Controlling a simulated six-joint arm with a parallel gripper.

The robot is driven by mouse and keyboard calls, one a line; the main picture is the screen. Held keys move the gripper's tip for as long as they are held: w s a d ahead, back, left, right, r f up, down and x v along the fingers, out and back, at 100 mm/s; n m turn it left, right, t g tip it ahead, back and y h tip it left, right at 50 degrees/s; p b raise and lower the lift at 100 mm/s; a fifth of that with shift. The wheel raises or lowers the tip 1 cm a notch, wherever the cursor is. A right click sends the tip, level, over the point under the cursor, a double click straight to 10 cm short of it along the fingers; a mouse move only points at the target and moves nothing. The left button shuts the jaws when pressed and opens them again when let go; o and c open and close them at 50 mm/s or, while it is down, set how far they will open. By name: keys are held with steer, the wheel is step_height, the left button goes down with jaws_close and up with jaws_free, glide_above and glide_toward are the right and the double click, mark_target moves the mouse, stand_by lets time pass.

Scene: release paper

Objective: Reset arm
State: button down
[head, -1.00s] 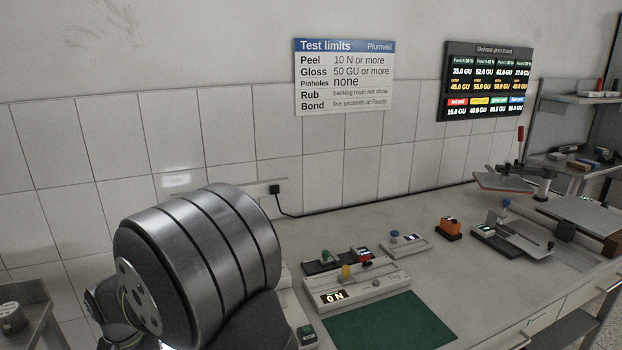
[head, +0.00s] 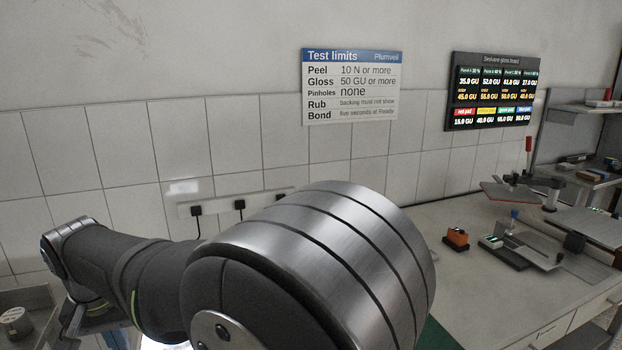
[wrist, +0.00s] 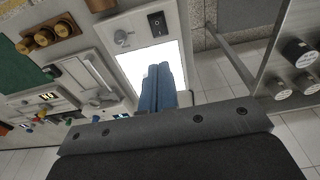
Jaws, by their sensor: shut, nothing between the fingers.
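My gripper (wrist: 157,88) shows in the wrist view, its two blue fingers pressed together with nothing between them. The fingers appear in front of a bright white lit panel (wrist: 135,58); I cannot tell the distance between them. In the head view my arm crosses the lower left and middle, and its large metal joint hides much of the bench. The gripper itself does not show there.
The bench (head: 465,215) carries an orange device (head: 456,239) and a flat instrument (head: 506,250) at right. A green mat (wrist: 18,72), brass weights (wrist: 45,36) and a switch box (wrist: 156,22) show in the wrist view. A side shelf holds grey cylinders (wrist: 299,52).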

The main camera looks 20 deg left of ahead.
steer(key=shift+t+y, duration=0.3)
steer(key=r, duration=0.1)
steer(key=s+d+r, duration=0.1)
steer(key=r, duration=0.1)
steer(key=d+r, duration=0.1)
steer(key=r, duration=0.1)
steer(key=shift+s, duration=0.3)
steer(key=c, duration=1.9)
jaws_free()
steer(key=shift+w+d, duration=0.1)
steer(key=o, duration=1.8)
steer(key=shift+g+h, duration=0.7)
steer(key=w+d+r, duration=0.1)
steer(key=d, duration=0.2)
steer(key=w+d+r, duration=0.2)
steer(key=d, duration=0.1)
steer(key=w+d+r, duration=0.1)
steer(key=w+d, duration=0.1)
steer(key=d, duration=0.1)
steer(key=shift+w+d+r, duration=0.15)
steer(key=shift+d, duration=0.05)
steer(key=shift+o, duration=0.5)
steer(key=shift+w+d, duration=0.1)
steer(key=shift+d, duration=0.25)
step_height(320, 180, down, 10)
steer(key=shift+r, duration=0.15)
step_height(320, 180, up, 10)
